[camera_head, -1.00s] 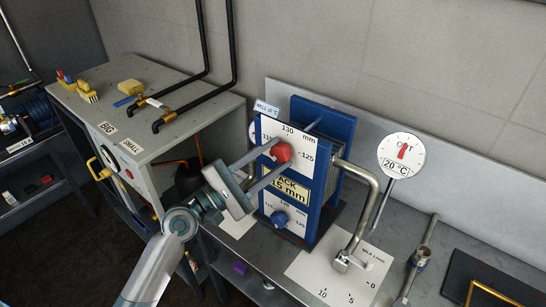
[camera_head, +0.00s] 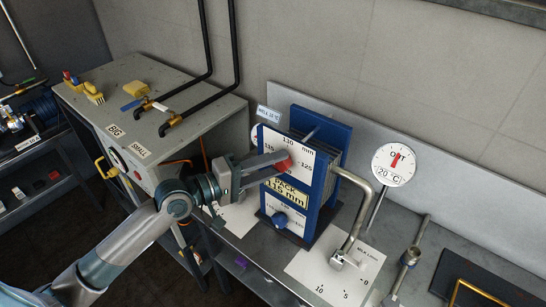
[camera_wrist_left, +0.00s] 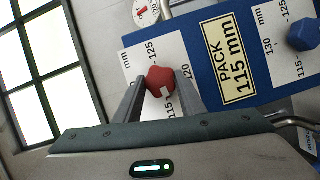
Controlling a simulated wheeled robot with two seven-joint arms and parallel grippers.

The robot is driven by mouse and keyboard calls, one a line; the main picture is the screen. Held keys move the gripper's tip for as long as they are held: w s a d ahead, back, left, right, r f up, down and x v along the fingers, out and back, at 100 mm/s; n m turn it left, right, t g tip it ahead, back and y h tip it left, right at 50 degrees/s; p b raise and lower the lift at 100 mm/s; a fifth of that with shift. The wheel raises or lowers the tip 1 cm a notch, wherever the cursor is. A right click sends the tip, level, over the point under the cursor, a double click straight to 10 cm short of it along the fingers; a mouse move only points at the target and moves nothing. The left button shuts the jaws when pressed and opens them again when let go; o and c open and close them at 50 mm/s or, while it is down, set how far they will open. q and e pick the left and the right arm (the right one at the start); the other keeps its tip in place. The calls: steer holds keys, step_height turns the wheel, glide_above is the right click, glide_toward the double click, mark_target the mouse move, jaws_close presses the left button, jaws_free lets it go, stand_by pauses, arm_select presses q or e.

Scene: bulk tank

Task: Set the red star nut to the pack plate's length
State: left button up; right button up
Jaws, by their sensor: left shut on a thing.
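The red star nut (camera_head: 285,162) sits on the upper white scale (camera_head: 297,148) of the blue plate pack. My left gripper (camera_head: 281,163) reaches it from the left and is shut on it. In the left wrist view the fingers stand on either side of the red nut (camera_wrist_left: 160,78). A pale mark on the nut faces the 115 end of its scale. The yellow pack plate (camera_wrist_left: 228,58) reads "PACK 115 mm". The blue nut (camera_head: 280,219) sits on the lower scale. My right gripper is not in view.
A bent steel pipe (camera_head: 362,200) rises right of the pack, with a milk-line card (camera_head: 322,277) at its foot. A round 20 °C gauge (camera_head: 394,164) stands behind. A grey cabinet (camera_head: 170,120) with black pipes is at left.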

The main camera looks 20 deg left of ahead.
arm_select(q)
steer(key=shift+m+p, duration=0.45)
steer(key=shift+m, duration=0.15)
steer(key=shift+d, duration=0.1)
steer(key=o, duration=1)
steer(key=shift+o, duration=0.2)
steer(key=shift+y, duration=0.4)
steer(key=b+v, duration=0.8)
steer(key=v, duration=0.9)
steer(key=shift+a, duration=0.25)
